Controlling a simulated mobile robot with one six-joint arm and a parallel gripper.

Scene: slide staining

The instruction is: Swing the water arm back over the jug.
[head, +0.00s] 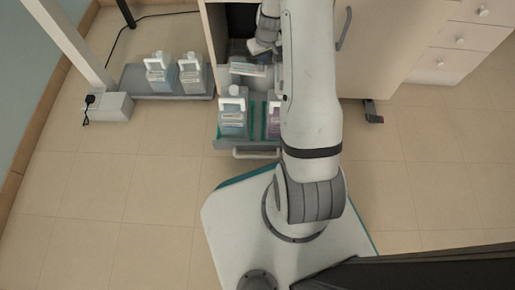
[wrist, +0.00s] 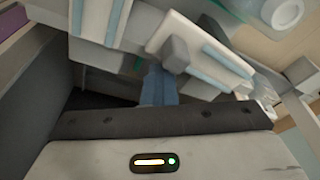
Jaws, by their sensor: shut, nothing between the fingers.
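In the head view my gripper (head: 262,47) is at the cabinet opening, above the back of the pulled-out drawer and partly covered by my arm. In the wrist view its narrow blue-grey fingers (wrist: 158,86) are together with nothing between them. A pale bar with a grey block (wrist: 175,53), perhaps the water arm, is just beyond the fingertips; I cannot tell whether they touch. In the head view a pale part (head: 247,70) lies across the back of the drawer. A clear jug with a white cap (head: 233,112) stands in the drawer; a purplish jug (head: 273,122) is partly hidden by my arm.
The drawer's front handle (head: 256,154) faces my base. Two more jugs (head: 159,74) (head: 191,73) stand on a grey tray (head: 135,82) at left. A white post with a box foot (head: 107,106) is farther left.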

